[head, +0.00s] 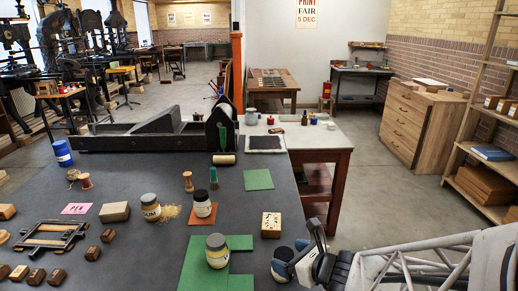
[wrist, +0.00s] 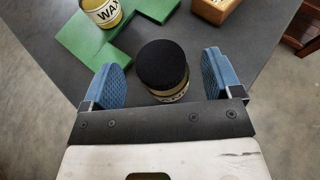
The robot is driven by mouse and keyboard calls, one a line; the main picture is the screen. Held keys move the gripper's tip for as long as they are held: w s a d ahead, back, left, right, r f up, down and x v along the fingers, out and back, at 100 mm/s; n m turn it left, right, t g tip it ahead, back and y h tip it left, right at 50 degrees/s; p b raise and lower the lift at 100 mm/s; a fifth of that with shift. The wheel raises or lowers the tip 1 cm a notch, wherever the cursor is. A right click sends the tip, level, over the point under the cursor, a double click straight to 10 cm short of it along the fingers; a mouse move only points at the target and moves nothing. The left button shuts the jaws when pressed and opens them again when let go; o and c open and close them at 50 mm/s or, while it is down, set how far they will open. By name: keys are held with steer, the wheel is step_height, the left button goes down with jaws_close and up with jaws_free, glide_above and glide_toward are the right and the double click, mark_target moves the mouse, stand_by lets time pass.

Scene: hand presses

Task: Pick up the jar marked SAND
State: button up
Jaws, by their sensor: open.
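My gripper (wrist: 160,86) is open, with its blue pads on either side of a jar with a black lid (wrist: 163,64). Clear gaps show between the lid and both pads. This jar's pale label is mostly hidden under the lid, so I cannot read it. In the head view my gripper (head: 291,258) is at the table's right front, mostly hiding that jar. A jar marked WAX (wrist: 102,12) stands on green card; it also shows in the head view (head: 217,252). A jar marked GUM (head: 151,209) and a jar on a red-brown card (head: 202,205), its label unclear, stand farther left.
A wooden block with holes (head: 271,225) stands just beyond my gripper. Green cards (head: 258,180) lie on the dark table (head: 140,262). Wooden blocks and a dark frame (head: 50,236) fill the left. A long dark press bed (head: 130,137) lies across the back.

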steer(key=shift+x, duration=1.25)
steer(key=shift+f, duration=0.1)
steer(key=c, duration=1.1)
steer(key=shift+c, duration=0.2)
steer(key=shift+r, duration=0.8)
step_height(320, 180, up, 2)
steer(key=shift+r, duration=0.1)
steer(key=s+d+r, duration=0.1)
steer(key=s+d, duration=0.2)
steer(key=s, duration=1.2)
steer(key=shift+s+r, duration=0.15)
steer(key=shift+s, duration=0.15)
steer(key=shift+d, duration=0.15)
